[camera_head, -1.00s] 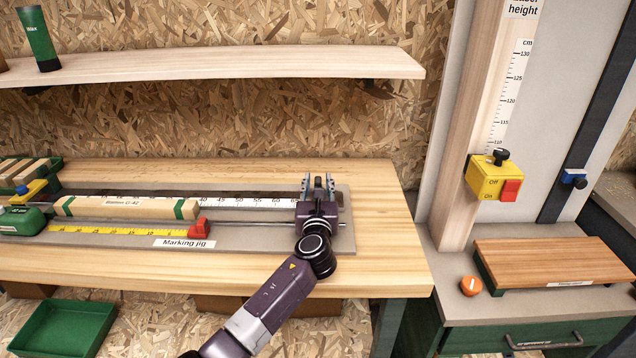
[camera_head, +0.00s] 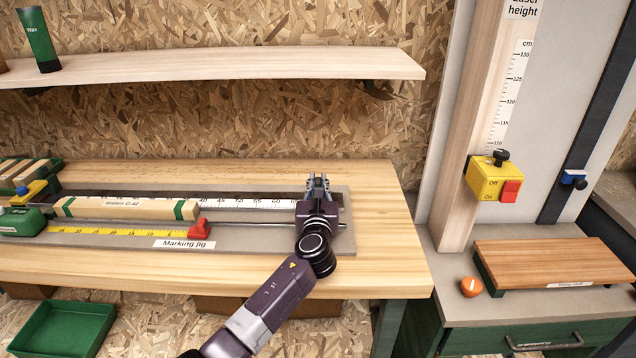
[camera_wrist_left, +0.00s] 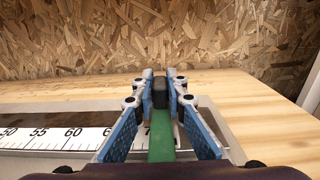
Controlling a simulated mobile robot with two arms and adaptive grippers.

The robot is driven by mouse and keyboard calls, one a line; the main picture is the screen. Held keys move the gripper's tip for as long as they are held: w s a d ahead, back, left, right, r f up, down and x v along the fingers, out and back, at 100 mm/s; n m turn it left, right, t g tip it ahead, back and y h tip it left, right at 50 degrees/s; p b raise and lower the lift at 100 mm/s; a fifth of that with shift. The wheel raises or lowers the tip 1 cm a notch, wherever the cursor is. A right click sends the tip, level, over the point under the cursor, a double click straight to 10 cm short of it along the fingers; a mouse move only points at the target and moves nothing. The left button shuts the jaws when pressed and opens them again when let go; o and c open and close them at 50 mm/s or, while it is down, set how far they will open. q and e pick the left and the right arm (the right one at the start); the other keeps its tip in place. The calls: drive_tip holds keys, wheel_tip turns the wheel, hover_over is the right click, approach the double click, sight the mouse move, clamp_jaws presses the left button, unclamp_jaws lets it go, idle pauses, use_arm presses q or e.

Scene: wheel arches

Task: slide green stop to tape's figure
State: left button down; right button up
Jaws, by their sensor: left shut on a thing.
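My left gripper (camera_head: 318,182) is over the right end of the marking jig (camera_head: 120,240). In the left wrist view its blue-padded fingers (camera_wrist_left: 160,90) are closed on the black knob (camera_wrist_left: 160,97) of the green stop (camera_wrist_left: 161,138). In the head view the gripper hides the stop. The stop sits at the right end of the white scale (camera_wrist_left: 60,138), just past 60, by a partly hidden 7. The yellow tape (camera_head: 120,231) lies along the jig's front, with a red end piece (camera_head: 200,229); its figures are too small to read. My right gripper is not in view.
A wooden batten (camera_head: 125,208) with green bands lies on the jig, left of the gripper. A metal rod (camera_head: 255,224) runs along the jig. A shelf (camera_head: 220,66) hangs above the bench. The bench (camera_head: 385,215) is clear right of the jig.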

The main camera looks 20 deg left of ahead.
use_arm(q)
drive_tip(key=shift+s+a+r+p, duration=0.15)
drive_tip(key=shift+a+p, duration=0.2)
drive_tip(key=shift+a, duration=0.25)
drive_tip(key=a+p, duration=0.1)
drive_tip(key=a, duration=0.1)
drive_tip(key=s+a+p, duration=0.1)
drive_tip(key=a, duration=0.2)
drive_tip(key=s+a+p, duration=0.1)
drive_tip(key=a, duration=0.2)
drive_tip(key=shift+s, duration=0.15)
drive_tip(key=s+a, duration=0.1)
drive_tip(key=a, duration=0.2)
drive_tip(key=s+a, duration=0.1)
drive_tip(key=a, duration=0.2)
drive_tip(key=s+a+p, duration=0.1)
drive_tip(key=a, duration=0.3)
drive_tip(key=shift+f, duration=0.2)
drive_tip(key=c, duration=1.9)
unclamp_jaws()
drive_tip(key=shift+c, duration=0.2)
drive_tip(key=v, duration=1.2)
drive_tip(key=shift+r, duration=0.1)
